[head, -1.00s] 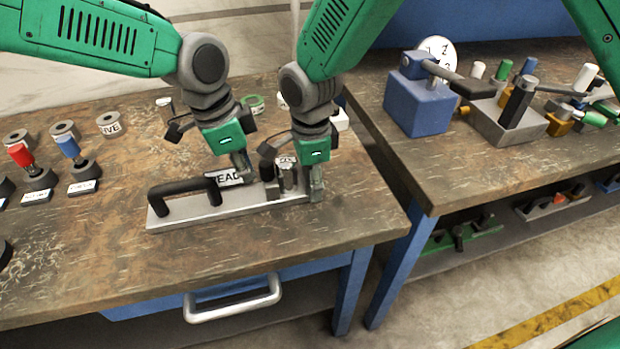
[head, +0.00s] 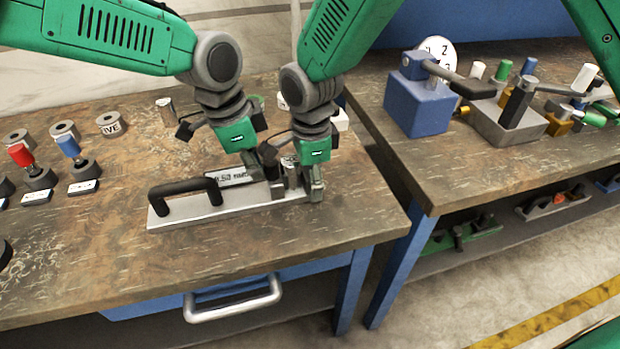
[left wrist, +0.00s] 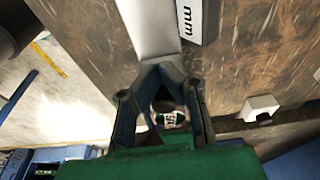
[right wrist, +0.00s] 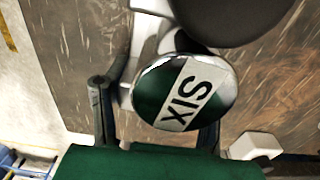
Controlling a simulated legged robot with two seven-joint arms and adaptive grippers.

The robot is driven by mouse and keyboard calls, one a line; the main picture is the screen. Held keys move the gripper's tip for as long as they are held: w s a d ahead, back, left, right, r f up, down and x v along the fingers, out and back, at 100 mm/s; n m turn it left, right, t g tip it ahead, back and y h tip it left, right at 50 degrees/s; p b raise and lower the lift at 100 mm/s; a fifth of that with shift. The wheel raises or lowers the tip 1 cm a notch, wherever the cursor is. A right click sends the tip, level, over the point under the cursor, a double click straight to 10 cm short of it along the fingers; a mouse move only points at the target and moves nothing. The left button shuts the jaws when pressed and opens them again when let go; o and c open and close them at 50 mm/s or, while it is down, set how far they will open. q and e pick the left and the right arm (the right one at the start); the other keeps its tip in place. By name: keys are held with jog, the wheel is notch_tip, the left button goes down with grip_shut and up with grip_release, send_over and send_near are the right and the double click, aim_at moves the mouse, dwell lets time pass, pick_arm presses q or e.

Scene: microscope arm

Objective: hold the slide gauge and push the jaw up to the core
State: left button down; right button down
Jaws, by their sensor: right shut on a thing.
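The slide gauge lies on the near workbench, a silver bar (head: 240,207) with a black handle (head: 185,186) on its left part. A grey jaw block (head: 276,188) stands near its right end. A round core (head: 291,170) stands just right of the jaw; its top reads SIX in the right wrist view (right wrist: 185,95). I cannot tell whether jaw and core touch. My right gripper (head: 313,188) is shut on the gauge's right end, fingers around the core area. My left gripper (head: 263,165) looks shut, its fingertips (left wrist: 161,70) together beside the jaw, which they partly hide.
A white readout plate (head: 234,178) lies behind the bar. Red (head: 21,156) and blue (head: 68,147) handled pieces and several grey rings stand at the left. The bench front is clear. A second bench at the right holds a blue block (head: 417,103).

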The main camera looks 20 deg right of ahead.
pick_arm(q)
jog(key=shift+d, duration=0.1)
pick_arm(e)
jog(key=shift+a, duration=0.2)
pick_arm(q)
jog(key=shift+w+a, duration=0.1)
jog(key=shift+a, duration=0.8)
pick_arm(e)
jog(key=shift+d, duration=0.15)
pick_arm(q)
jog(key=shift+r, duration=0.15)
notch_tip(320, 180, up, 7)
jog(key=shift+a, duration=0.1)
pick_arm(e)
jog(key=c, duration=0.6)
grip_release()
jog(key=shift+r, duration=0.1)
